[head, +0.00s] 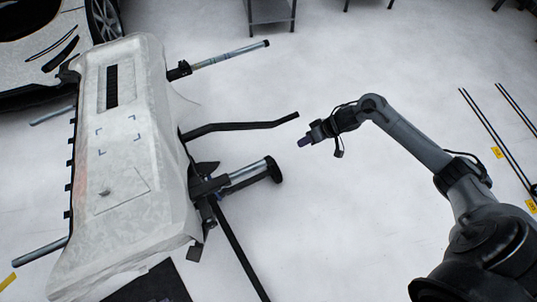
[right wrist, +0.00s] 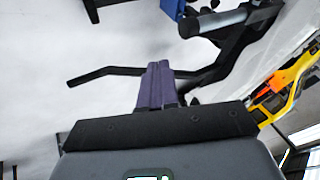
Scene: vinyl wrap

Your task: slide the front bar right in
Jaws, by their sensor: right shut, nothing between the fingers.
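A white-wrapped bumper (head: 125,150) lies on a stand at the left of the head view. A silver bar with a round black end (head: 247,172) sticks out of the stand's near right side. Another silver bar (head: 230,55) sticks out at the far right side. I cannot tell for certain which is the front bar. My right gripper (head: 304,142) is shut and empty, to the right of the bumper and apart from both bars. In the right wrist view its purple fingers (right wrist: 156,86) are together, and a silver bar (right wrist: 223,20) shows beyond them. My left gripper is out of view.
A black bent handle (head: 240,127) juts from the stand between the silver bars, its tip close to my right gripper. A black leg (head: 238,248) runs along the floor below. A white car (head: 60,40) stands at upper left. The floor around my gripper is clear.

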